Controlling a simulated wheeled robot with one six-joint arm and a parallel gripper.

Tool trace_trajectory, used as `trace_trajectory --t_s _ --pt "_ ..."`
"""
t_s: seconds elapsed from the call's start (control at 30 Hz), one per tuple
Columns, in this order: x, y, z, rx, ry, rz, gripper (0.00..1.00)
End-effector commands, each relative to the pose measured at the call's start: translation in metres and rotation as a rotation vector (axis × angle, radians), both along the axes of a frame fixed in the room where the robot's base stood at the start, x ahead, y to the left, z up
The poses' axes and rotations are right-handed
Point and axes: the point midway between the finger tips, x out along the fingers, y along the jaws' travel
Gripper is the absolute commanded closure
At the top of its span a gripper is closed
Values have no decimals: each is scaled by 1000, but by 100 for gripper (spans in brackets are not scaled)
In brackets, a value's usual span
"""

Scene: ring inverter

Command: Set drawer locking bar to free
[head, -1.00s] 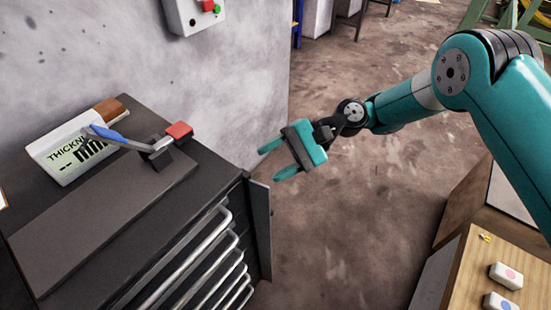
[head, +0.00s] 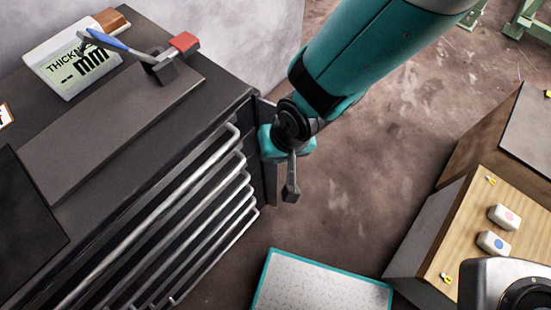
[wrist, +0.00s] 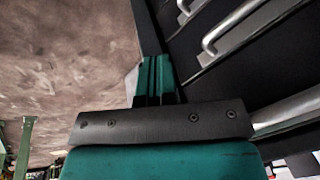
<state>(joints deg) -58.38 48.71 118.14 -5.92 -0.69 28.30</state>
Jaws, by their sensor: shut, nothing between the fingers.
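The dark locking bar (head: 270,184) stands upright at the right end of the drawer cabinet's front, beside the drawer handles. My gripper (head: 272,146) is at its upper part and hides much of it in the head view. In the wrist view the two teal fingers (wrist: 155,74) are together with nothing between them, close to the cabinet front. Whether they touch the bar cannot be told. The bar's exact angle is also hard to tell.
The cabinet has several drawers with long metal handles (head: 205,178). On its top are a thickness gauge sign (head: 75,62) and a blue-handled lever (head: 108,40). A wooden-topped bench (head: 470,225) stands at right. Open floor (head: 365,175) lies between.

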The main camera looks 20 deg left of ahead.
Motion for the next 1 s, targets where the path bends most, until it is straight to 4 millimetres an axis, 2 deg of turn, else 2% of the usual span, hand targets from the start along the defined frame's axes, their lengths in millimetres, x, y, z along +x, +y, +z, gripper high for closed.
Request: trace_trajectory --t_s 0.03,0.1,0.17,0.3,0.47,0.67,1.0 --pt "-15 -3 -20 -45 -86 78 100" --pt "-25 -8 -38 -92 -226 189 100" --pt "-31 -11 -47 -123 -345 291 100" --pt "-43 -10 -53 -157 -567 501 100" --pt "-49 -7 -51 -166 -692 628 100" --pt "-41 -1 -65 -166 -713 642 100" --pt "-3 19 -125 -167 -709 636 100"
